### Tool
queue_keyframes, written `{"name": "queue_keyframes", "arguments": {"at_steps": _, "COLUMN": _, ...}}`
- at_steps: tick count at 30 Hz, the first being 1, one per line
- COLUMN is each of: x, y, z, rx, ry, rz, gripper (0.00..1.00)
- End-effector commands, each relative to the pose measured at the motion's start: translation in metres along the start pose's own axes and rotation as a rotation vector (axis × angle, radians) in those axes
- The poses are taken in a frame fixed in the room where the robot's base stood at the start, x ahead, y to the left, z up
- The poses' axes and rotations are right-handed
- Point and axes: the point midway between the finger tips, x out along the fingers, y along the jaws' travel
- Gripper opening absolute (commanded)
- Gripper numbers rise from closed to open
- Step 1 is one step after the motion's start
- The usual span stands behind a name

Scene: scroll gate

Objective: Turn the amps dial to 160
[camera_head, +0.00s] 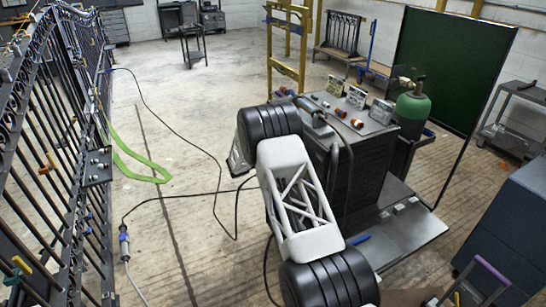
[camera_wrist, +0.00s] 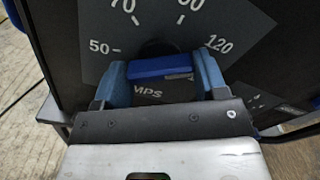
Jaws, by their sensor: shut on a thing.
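The amps dial shows in the wrist view on a dark panel (camera_wrist: 240,35) with white numbers. I can read 50, 70 and 120, and a number cut off at the top edge. The letters "MPS" show below the dial. A blue bar (camera_wrist: 160,66) lies between the two blue finger pads of my gripper (camera_wrist: 163,75), which is shut on the dial. The dark middle of the dial shows above the bar. The pointer and 160 cannot be made out. In the head view, my arm hides the dial; the dark welding machine (camera_head: 368,165) stands right of my gripper.
A green gas cylinder (camera_head: 412,108) stands behind the machine, with small boxes and parts on its top. A wrought-iron gate (camera_head: 50,150) runs along the left. Cables (camera_head: 190,145) lie on the floor between.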

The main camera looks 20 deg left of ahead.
Motion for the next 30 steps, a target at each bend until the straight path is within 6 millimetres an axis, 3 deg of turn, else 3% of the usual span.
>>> {"name": "queue_keyframes", "arguments": {"at_steps": 21, "x": 0.0006, "y": 0.0012, "z": 0.0006, "rx": 0.583, "ry": 0.000, "rz": -0.001, "gripper": 0.42}}
{"name": "queue_keyframes", "arguments": {"at_steps": 30, "x": 0.0007, "y": 0.0016, "z": 0.0007, "rx": 0.744, "ry": 0.000, "rz": -0.001, "gripper": 0.42}}
